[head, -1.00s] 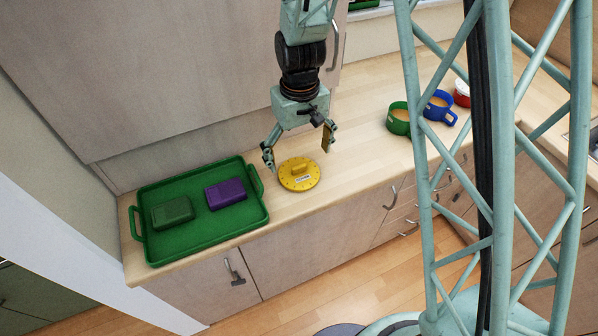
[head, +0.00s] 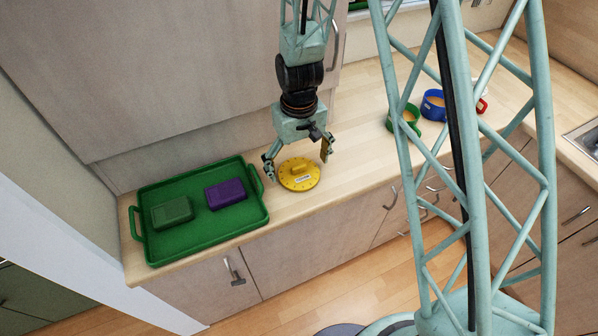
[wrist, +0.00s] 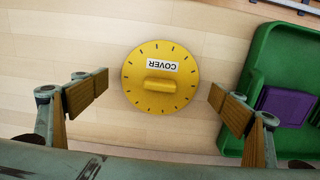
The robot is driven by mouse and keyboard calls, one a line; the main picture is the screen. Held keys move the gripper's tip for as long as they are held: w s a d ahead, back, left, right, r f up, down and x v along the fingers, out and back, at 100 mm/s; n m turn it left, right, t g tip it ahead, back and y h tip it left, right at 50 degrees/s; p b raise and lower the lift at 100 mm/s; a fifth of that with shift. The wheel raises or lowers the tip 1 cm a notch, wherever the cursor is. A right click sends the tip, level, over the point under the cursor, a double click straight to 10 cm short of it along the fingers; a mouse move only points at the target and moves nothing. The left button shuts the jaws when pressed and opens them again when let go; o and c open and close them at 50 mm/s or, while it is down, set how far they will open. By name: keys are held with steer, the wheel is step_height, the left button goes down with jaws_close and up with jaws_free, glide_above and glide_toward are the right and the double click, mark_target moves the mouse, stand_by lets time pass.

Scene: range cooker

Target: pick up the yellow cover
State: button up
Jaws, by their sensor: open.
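The yellow cover (head: 299,183) is a round disc with a raised bar handle and a white label. It lies flat on the wooden counter, right of the green tray. My gripper (head: 297,158) is open and empty, with its fingers spread above the cover. In the wrist view, the cover (wrist: 160,104) lies between and a little beyond the two wooden-padded fingertips (wrist: 158,96), with a gap on each side. Its label reads COVER, and its handle (wrist: 160,88) runs across the picture, from one finger side towards the other.
The green tray (head: 150,253) holds a green box (head: 172,212) and a purple box (head: 226,193). A green mug (head: 407,121), a blue mug (head: 433,105) and a red one (head: 482,106) stand farther right, partly behind my lattice column. The counter around the cover is clear.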

steer(key=shift+f, duration=0.1)
stand_by(0.6)
steer(key=shift+s, duration=0.1)
steer(key=c, duration=1.6)
steer(key=shift+c, duration=1.1)
steer(key=shift+s+f, duration=0.1)
steer(key=shift+f, duration=0.05)
